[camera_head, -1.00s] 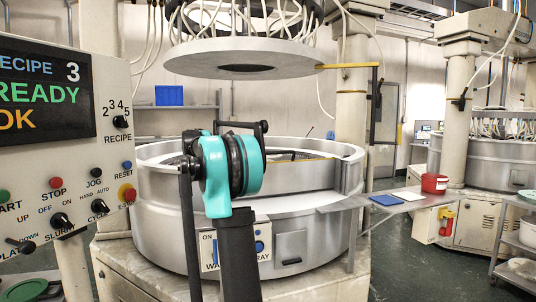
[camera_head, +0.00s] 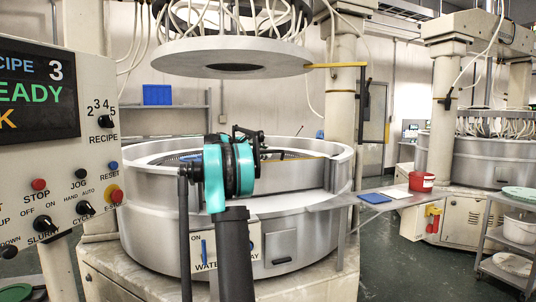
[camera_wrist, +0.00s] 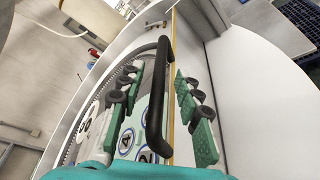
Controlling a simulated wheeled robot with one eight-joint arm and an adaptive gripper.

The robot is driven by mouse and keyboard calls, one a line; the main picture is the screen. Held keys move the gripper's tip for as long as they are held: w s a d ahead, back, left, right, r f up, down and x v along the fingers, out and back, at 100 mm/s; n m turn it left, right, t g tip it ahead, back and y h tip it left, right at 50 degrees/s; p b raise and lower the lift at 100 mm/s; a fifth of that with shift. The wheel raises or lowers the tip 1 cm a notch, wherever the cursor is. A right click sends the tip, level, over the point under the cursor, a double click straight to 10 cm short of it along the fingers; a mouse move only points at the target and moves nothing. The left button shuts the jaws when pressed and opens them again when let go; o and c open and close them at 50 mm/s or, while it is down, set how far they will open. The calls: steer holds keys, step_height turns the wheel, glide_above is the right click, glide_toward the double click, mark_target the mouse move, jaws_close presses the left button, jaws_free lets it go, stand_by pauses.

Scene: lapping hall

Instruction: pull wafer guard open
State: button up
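The wafer guard is the curved light-grey metal wall around the lapping machine's drum (camera_head: 290,176); its pale panel (camera_wrist: 222,120) fills the right of the wrist view. A long black bar handle (camera_wrist: 153,95) runs upright through the middle of that view. My gripper (camera_wrist: 156,75) is open, with one green, black-padded finger on each side of the handle. Gaps show on both sides, so the fingers do not seem to close on it. In the head view my gripper (camera_head: 247,142) is above the drum's near rim, and my teal wrist hides part of the guard.
A control panel (camera_head: 75,110) stands at left. A round upper plate (camera_head: 232,58) hangs over the drum. A side shelf (camera_head: 345,200) at right holds a blue pad (camera_head: 374,198) and a red bucket (camera_head: 421,182). Numbered round pieces (camera_wrist: 126,141) lie inside the drum.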

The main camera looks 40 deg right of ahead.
steer(key=shift+x, duration=1.45)
jaws_close()
